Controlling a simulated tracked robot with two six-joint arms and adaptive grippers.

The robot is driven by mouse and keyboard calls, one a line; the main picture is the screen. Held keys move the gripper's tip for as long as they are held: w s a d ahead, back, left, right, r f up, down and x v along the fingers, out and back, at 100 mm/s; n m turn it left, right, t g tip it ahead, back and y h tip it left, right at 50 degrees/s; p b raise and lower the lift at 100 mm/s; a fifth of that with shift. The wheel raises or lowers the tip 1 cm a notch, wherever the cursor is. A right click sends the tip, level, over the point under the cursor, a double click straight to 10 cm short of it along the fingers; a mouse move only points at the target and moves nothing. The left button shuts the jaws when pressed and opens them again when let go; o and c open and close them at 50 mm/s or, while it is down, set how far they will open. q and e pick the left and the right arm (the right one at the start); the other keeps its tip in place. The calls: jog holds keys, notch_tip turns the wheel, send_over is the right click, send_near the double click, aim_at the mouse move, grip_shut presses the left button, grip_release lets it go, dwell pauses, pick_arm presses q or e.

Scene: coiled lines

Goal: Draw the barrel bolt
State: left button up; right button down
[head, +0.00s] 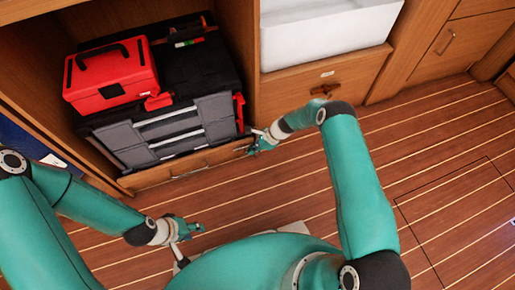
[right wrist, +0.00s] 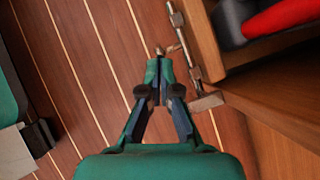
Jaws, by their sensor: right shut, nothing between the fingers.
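The barrel bolt (right wrist: 186,45) shows in the right wrist view as a thin metal rod with metal collars, along the edge of a wooden panel. A small handle sticks out from it to the left, just beyond my fingertips. My right gripper (right wrist: 160,82) is shut and empty, with its tips just short of the handle; I cannot tell whether they touch it. In the head view my right gripper (head: 260,145) is at the right end of the low wooden front, largely hiding the bolt. My left gripper (head: 188,229) hangs over the floor, away from the bolt; its fingers are unclear.
A red toolbox (head: 112,75) and a black-and-grey tool case (head: 165,130) sit in the open locker. A white basin (head: 325,35) stands right of it above a wooden drawer (head: 300,90). The striped plank floor (head: 450,150) is clear to the right.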

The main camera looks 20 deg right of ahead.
jog(key=shift+a, duration=1.6)
jog(key=shift+d, duration=0.1)
jog(key=p, duration=0.3)
send_near(246, 152)
jog(key=s+d+r, duration=0.2)
jog(key=d+r, duration=0.1)
jog(key=shift+w+r, duration=0.1)
jog(key=shift+r, duration=0.05)
jog(key=shift+d, duration=0.1)
